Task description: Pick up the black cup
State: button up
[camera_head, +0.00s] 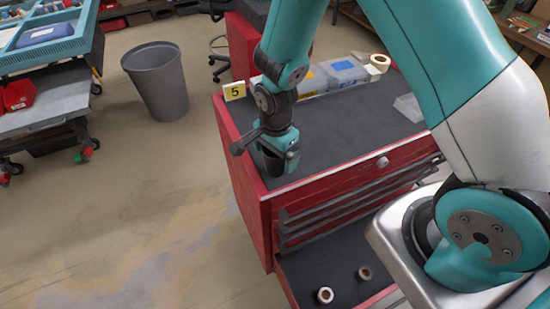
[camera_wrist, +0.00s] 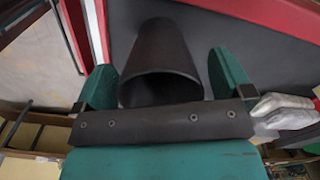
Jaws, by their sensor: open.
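The black cup (camera_wrist: 160,48) is between the two teal fingers of my gripper (camera_wrist: 163,62) in the wrist view. A gap shows between the cup and the right finger; the left finger is closer to the cup. My gripper is open. In the head view, my gripper (camera_head: 277,154) is low over the front left of the red cabinet's dark top. The cup (camera_head: 271,163) shows there only as a small dark patch, mostly hidden by the gripper.
The red cabinet (camera_head: 238,150) carries a yellow number 5 sign (camera_head: 234,91), clear boxes (camera_head: 343,72) and a tape roll (camera_head: 379,62) toward the back. A grey bin (camera_head: 157,82) stands on the floor at left. The middle of the cabinet top is clear.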

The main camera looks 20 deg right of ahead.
jog(key=shift+c, duration=0.2)
jog(key=c, duration=1)
jog(key=shift+o, duration=0.2)
jog(key=shift+r, duration=0.15)
